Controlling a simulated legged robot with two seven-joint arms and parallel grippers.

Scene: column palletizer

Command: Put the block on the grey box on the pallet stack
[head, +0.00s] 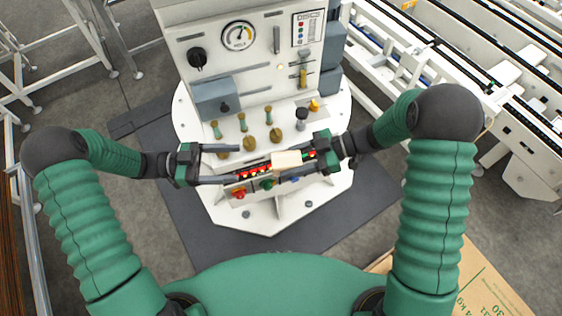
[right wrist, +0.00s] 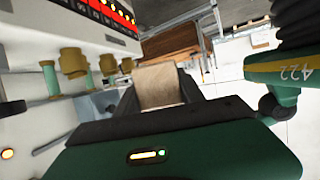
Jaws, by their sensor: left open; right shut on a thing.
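A pale wooden block (head: 286,160) is held in my right gripper (head: 298,160), in front of the control console. In the right wrist view the block (right wrist: 158,88) sits between the two dark fingers. My left gripper (head: 236,166) is open and empty, its fingers pointing right toward the block, with a gap between. A blue-grey box (head: 217,97) is mounted on the console's upright face; I cannot tell whether it is the task's grey box. A printed cardboard surface (head: 482,282) shows at the lower right; no pallet is visible under it.
The white console (head: 262,215) stands close ahead, with a gauge (head: 238,36), knobs, levers and a row of lit buttons just behind the grippers. A conveyor (head: 500,95) runs at the right. Metal frames (head: 85,35) stand at the upper left. Dark matting (head: 185,205) surrounds the console base.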

